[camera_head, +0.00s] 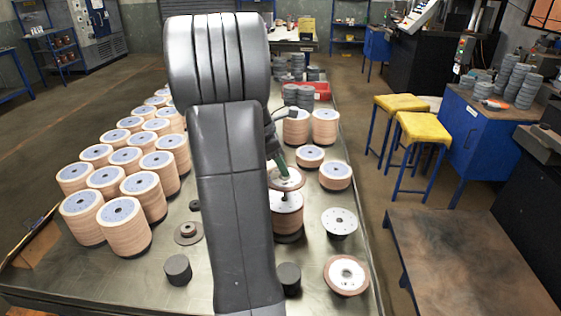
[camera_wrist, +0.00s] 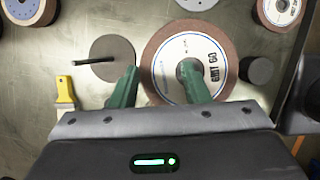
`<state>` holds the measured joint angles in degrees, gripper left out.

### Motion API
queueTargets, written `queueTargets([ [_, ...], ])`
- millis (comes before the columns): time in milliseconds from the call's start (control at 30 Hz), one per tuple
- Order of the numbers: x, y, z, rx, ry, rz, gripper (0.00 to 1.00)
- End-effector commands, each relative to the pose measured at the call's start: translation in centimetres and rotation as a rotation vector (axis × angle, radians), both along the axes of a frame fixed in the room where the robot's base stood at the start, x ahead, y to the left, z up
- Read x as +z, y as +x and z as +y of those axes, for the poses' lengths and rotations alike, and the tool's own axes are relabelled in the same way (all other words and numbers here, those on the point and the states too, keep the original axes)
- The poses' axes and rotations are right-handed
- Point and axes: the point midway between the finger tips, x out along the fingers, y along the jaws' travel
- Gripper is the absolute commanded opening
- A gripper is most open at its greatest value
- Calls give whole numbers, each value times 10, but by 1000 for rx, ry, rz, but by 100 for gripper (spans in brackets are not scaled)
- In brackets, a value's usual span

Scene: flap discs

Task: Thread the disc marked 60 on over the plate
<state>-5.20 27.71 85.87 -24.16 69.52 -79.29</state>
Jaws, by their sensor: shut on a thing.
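The disc marked 60 (camera_wrist: 172,48) has a white face and a brown rim. In the wrist view my gripper (camera_wrist: 158,82) is shut on it, one green finger outside the rim and one at the centre hole. In the head view I cannot single this plate out.
A dark cylinder (camera_wrist: 258,70) stands close to the disc. A white disc (camera_head: 340,220) and a brown-rimmed disc (camera_head: 346,274) lie near the table's right edge. A yellow-handled brush (camera_wrist: 66,90) lies below the plate. Many disc stacks (camera_head: 124,226) fill the table's left.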

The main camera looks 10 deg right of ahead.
Motion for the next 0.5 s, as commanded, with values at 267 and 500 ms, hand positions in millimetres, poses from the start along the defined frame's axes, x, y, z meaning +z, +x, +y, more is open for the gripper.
queueTargets([
  [267,-15,0,0,0,0,-1,16],
  [500,-14,0,0,0,0,0,16],
])
